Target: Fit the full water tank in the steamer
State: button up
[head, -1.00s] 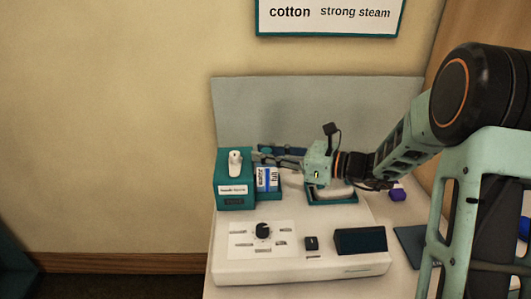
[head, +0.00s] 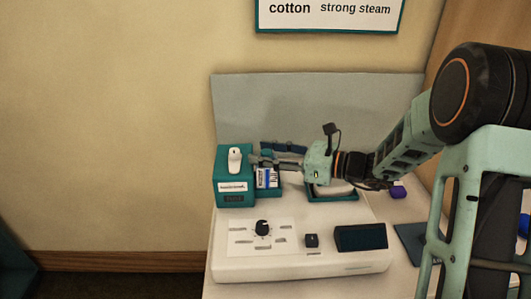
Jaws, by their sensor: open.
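The steamer (head: 330,262) is a white unit with a black dial on its front panel. A teal box (head: 235,184) with a white upright knob or handle and a small label stands at its back left. Right beside it is a small block with a blue and white label (head: 267,177), possibly the water tank; its top is partly behind my fingers. My gripper (head: 262,161) is open, its fingers pointing left at the top of the labelled block, near the teal box. I cannot tell whether the fingers touch the block.
A white object sits in a teal tray (head: 340,198) under my wrist. A dark blue piece (head: 283,148) lies behind my fingers. A purple block (head: 398,192) is on the right. A grey panel (head: 310,110) stands behind. The wall sign (head: 329,16) reads "cotton strong steam".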

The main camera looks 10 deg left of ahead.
jog(key=v, duration=1.2)
